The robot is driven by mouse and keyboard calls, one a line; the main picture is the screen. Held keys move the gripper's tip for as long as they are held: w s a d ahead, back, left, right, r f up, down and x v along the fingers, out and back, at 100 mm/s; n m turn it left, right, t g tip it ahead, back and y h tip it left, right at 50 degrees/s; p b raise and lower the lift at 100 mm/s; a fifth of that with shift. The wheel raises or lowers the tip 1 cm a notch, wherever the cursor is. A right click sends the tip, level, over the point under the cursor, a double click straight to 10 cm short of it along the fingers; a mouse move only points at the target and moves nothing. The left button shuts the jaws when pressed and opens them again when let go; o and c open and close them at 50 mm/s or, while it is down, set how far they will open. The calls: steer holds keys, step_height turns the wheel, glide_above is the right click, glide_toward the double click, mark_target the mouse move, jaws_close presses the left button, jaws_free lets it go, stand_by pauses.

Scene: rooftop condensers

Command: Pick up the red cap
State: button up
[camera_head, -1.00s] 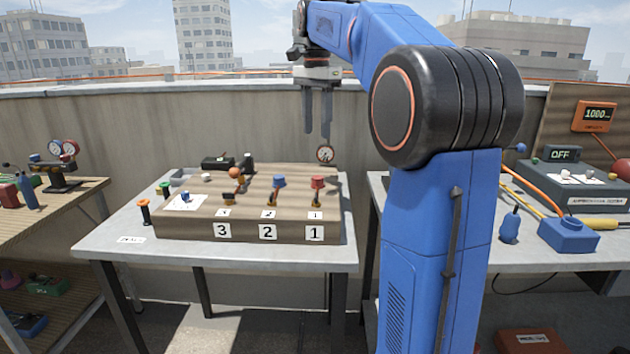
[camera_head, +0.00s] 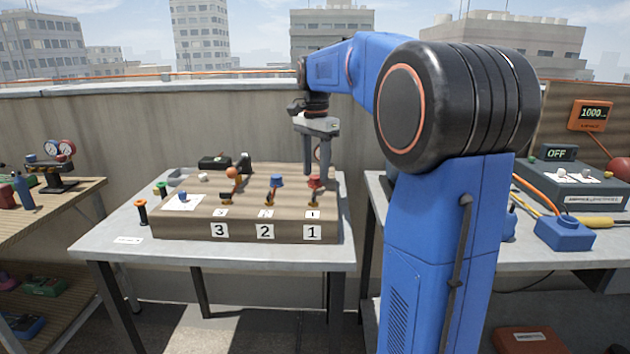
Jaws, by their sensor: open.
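The red cap (camera_head: 314,182) sits on the valve post at station 1, at the right end of the wooden block (camera_head: 180,227) on the grey table. My gripper (camera_head: 315,172) points straight down with its fingers at the red cap. The fingers overlap the cap's upper part in the picture. The jaws are open, and I cannot tell whether they touch the cap or stand around it or behind it.
A blue cap (camera_head: 277,181) stands on the post at station 2, left of the red one. An orange knob (camera_head: 232,173) is at station 3. A gauge behind the block is partly hidden by my gripper. A parapet wall (camera_head: 120,130) runs behind the table.

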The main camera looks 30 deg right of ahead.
steer(key=shift+f, duration=0.5)
steer(key=c, duration=1.1)
steer(key=shift+r, duration=0.1)
